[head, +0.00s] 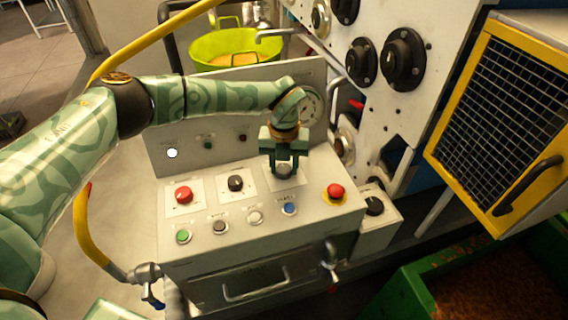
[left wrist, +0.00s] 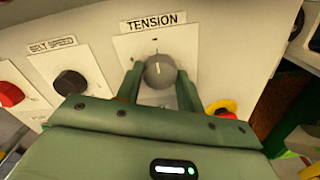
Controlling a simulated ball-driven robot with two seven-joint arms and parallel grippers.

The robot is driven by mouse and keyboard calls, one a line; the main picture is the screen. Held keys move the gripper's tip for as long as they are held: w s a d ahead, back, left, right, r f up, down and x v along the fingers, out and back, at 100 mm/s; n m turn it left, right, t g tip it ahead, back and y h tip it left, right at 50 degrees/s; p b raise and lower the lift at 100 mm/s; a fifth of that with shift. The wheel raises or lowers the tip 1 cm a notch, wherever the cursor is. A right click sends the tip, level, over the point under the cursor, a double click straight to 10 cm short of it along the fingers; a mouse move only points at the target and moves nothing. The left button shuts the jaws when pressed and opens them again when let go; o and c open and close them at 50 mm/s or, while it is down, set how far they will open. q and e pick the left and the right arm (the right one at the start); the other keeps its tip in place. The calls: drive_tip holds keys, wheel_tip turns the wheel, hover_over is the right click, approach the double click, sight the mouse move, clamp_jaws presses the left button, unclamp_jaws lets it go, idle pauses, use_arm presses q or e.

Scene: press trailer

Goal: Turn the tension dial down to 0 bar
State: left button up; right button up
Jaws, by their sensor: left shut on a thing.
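The tension dial (left wrist: 159,72) is a grey round knob with a white pointer line, on a white plate under a "TENSION" label in the left wrist view. Its pointer is turned roughly toward the top of that picture. My left gripper (left wrist: 160,90) has its two green fingers on either side of the dial, shut on it. In the head view my left gripper (head: 286,165) points down onto the console at the dial, which it mostly covers. A round gauge (head: 310,107) on the back panel is partly behind my wrist; its reading is too small to tell. My right gripper is not in view.
The console (head: 270,232) carries a red knob (head: 184,195), a black belt speed knob (head: 236,183), several push buttons and a red emergency button (head: 336,191) close right of the dial. A yellow mesh guard (head: 505,100) stands at the right.

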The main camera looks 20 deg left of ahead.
sight(284, 168)
use_arm(q)
drive_tip(key=shift+w+r, duration=0.1)
drive_tip(key=o, duration=1)
wheel_tip(284, 168, up, 16)
drive_tip(key=shift+r, duration=0.1)
